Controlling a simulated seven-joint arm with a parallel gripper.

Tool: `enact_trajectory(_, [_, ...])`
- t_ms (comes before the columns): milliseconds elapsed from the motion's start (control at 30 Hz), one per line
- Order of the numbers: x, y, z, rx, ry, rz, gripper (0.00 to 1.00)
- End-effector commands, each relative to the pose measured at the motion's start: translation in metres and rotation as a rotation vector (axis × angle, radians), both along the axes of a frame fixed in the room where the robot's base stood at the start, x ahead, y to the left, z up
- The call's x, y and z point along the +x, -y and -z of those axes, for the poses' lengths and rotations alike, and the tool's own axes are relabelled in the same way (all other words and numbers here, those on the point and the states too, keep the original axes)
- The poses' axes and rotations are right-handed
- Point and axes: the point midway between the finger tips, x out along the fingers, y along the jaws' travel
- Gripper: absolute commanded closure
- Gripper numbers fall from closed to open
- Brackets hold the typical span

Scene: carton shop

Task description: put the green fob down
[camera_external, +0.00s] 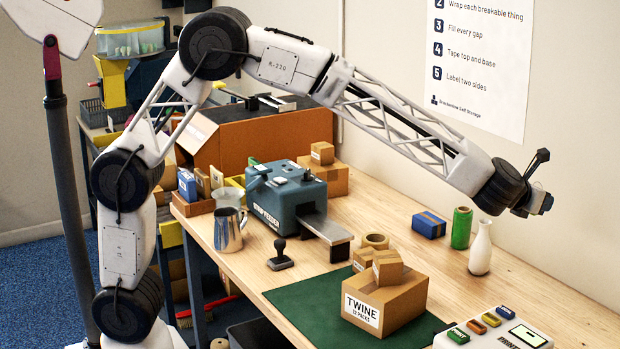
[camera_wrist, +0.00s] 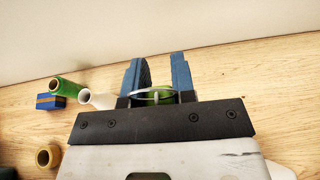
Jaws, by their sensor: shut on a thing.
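My gripper (camera_wrist: 160,85) has two blue fingers in the wrist view, with the green fob (camera_wrist: 166,98) between them. A pale ring shows across the fob, and the finger bases hide part of it. In the outside view my gripper (camera_external: 541,203) is raised near the wall, over the right part of the wooden table (camera_external: 545,290). The fob cannot be made out there. In the wrist view, bare table and wall lie beyond the fingers.
A blue box (camera_external: 429,224), a green roll (camera_external: 461,228) and a white vase (camera_external: 481,248) stand left of my gripper. A carton marked TWINE (camera_external: 385,300) sits on a green mat (camera_external: 300,295). A white device (camera_external: 495,332) is at the front. The table's back right is clear.

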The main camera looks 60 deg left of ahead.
Motion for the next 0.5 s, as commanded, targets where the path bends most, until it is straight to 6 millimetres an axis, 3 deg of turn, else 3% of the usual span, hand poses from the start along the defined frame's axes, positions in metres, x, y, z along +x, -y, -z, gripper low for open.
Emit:
enact_trajectory(167, [0.0, 0.0, -0.019, 0.001, 0.0, 0.001, 0.98])
enact_trajectory(500, [0.02, -0.019, -0.013, 0.002, 0.0, 0.051, 0.98])
